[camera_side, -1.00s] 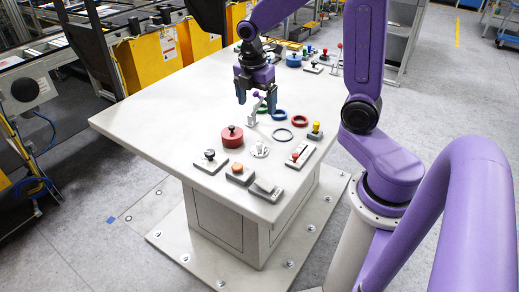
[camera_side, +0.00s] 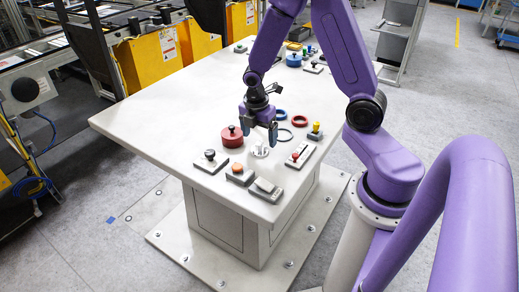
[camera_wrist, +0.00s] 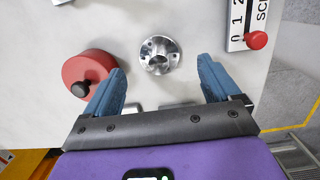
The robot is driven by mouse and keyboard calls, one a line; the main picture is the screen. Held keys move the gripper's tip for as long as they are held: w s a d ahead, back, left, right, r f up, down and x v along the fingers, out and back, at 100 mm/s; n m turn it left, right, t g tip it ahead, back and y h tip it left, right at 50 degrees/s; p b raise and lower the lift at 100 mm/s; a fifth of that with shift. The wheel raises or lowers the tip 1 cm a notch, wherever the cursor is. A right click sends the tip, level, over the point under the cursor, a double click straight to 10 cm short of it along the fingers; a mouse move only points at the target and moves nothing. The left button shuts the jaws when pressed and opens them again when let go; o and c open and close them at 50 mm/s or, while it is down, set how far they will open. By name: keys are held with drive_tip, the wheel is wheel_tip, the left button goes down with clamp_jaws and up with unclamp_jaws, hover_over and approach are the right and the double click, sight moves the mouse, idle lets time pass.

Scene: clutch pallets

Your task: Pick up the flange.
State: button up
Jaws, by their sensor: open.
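The flange is a shiny silver disc with a central hub and small holes. It lies flat on the table in the wrist view (camera_wrist: 160,55), and it shows small and pale in the side view (camera_side: 260,152). My gripper (camera_side: 259,137) is open and empty, pointing down just above and behind the flange in the side view. In the wrist view, the blue fingers of my gripper (camera_wrist: 161,78) are spread wide. The flange lies a little beyond their tips, roughly centred between them, with nothing touching it.
A red round block with a black knob (camera_wrist: 90,75) lies close to the left finger; it also shows in the side view (camera_side: 232,137). A grey plate with a red knob (camera_side: 299,155) stands to the right. Several ring and knob pieces lie around on the grey table (camera_side: 150,115).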

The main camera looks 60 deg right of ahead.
sight(259, 143)
drive_tip(key=shift+d+f, duration=0.15)
drive_tip(key=shift+f, duration=0.95)
drive_tip(key=shift+d+f, duration=0.1)
drive_tip(key=shift+f, duration=0.95)
drive_tip(key=shift+w, duration=0.1)
drive_tip(key=c, duration=1.4)
